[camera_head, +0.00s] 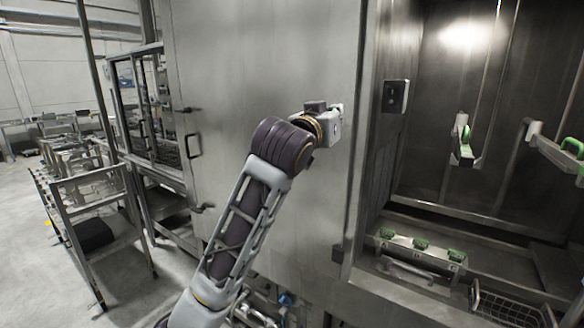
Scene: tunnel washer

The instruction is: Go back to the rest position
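My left arm rises from the bottom edge, left of centre, and bends at a dark joint in front of the grey metal panel (262,65). Its far end, with my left gripper (334,124), points right towards the panel's right edge. The fingers are turned away and small, so I cannot tell whether they are open or shut, or whether they touch the panel. No object shows in them. My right gripper is not in view.
An open washer chamber (440,110) is at right, with green-marked holders (463,143) inside. A tray with several green-topped pieces (420,245) and a wire basket (508,308) are at its front. A metal cart (98,225) stands left. Floor (45,285) at lower left is clear.

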